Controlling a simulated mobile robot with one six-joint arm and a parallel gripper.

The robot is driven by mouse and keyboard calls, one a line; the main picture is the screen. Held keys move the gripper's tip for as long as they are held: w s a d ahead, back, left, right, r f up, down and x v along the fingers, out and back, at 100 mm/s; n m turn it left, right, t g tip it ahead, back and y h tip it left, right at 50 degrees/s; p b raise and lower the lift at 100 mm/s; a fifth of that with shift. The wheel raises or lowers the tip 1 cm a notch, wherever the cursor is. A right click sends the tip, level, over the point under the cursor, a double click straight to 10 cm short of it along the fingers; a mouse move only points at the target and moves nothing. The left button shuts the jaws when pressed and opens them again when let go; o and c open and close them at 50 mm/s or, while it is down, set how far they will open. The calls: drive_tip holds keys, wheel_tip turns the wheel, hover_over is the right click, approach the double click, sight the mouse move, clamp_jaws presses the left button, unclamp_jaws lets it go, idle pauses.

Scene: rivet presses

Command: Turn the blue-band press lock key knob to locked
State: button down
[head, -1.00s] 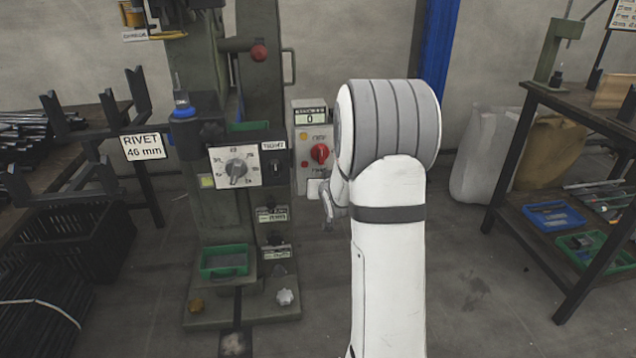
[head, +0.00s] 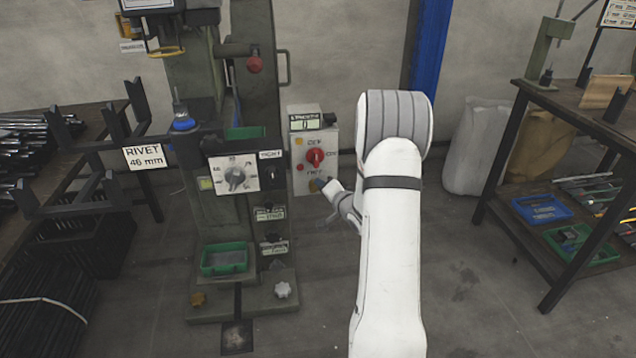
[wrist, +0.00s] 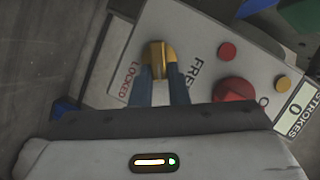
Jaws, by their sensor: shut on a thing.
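The lock key knob (wrist: 157,58) is a yellow, brass-like piece on the press's light grey control box (head: 300,183). In the wrist view it stands between the LOCKED label (wrist: 127,80) on the left and the FREE label (wrist: 196,70) on the right. My gripper (wrist: 161,75) is shut on the knob, with a dark blue-sided finger on each side of it. In the head view my gripper (head: 322,185) is at the lower part of the box and largely hides the knob. The press (head: 185,160) carries a blue band (head: 183,124).
Above the knob on the box are a red rotary switch (head: 315,157) and a STROKES counter (head: 305,122). The press dial panel (head: 235,174) is close on the left. A workbench (head: 575,105) stands at right, with open floor between.

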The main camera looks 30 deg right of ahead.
drive_tip(key=m+t, duration=0.1)
drive_tip(key=m, duration=0.1)
drive_tip(key=f+m+t+y, duration=0.1)
drive_tip(key=m, duration=0.1)
drive_tip(key=shift+m, duration=0.4)
idle(0.4)
drive_tip(key=c, duration=1.4)
unclamp_jaws()
drive_tip(key=shift+d, duration=0.1)
drive_tip(key=s+p, duration=0.1)
drive_tip(key=s, duration=0.6)
drive_tip(key=shift+s+d+p, duration=0.35)
drive_tip(key=shift+d+p, duration=0.05)
drive_tip(key=shift+d, duration=0.05)
drive_tip(key=shift+f, duration=0.1)
